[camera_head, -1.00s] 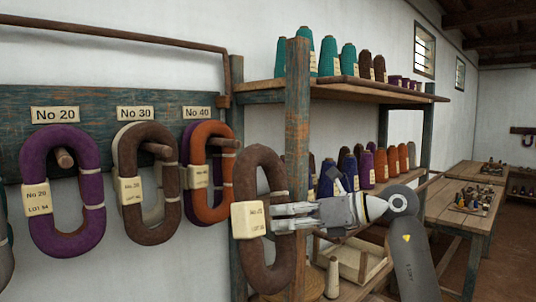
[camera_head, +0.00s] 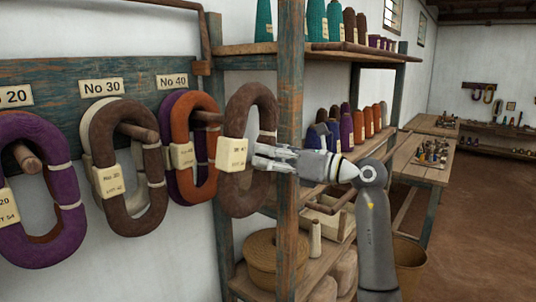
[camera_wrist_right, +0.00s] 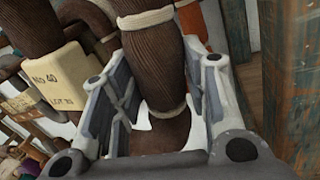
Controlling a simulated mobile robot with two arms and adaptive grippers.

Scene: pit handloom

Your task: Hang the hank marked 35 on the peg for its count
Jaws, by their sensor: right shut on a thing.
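My right gripper (camera_head: 262,157) is shut on a brown hank (camera_head: 240,110) and holds it upright in the air, right of the No 40 peg. The held hank's cream tag (camera_wrist_right: 60,75) reads No 40 in the right wrist view; I see no tag reading 35. The peg board (camera_head: 62,70) carries labels No 20 (camera_head: 15,96), No 30 (camera_head: 101,88) and No 40 (camera_head: 172,81). The No 40 peg (camera_head: 208,117) bears an orange hank (camera_head: 181,118) and a purple one behind it. The held hank's left edge meets the peg's tip in the picture; contact is unclear. My left gripper is not in view.
A purple hank (camera_head: 65,190) hangs under No 20. A brown hank (camera_head: 100,150) with a pale one behind hangs on the No 30 peg (camera_head: 138,132). A shelf post (camera_head: 290,100) stands close behind the gripper. Shelves with yarn cones (camera_head: 316,20) lie to the right.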

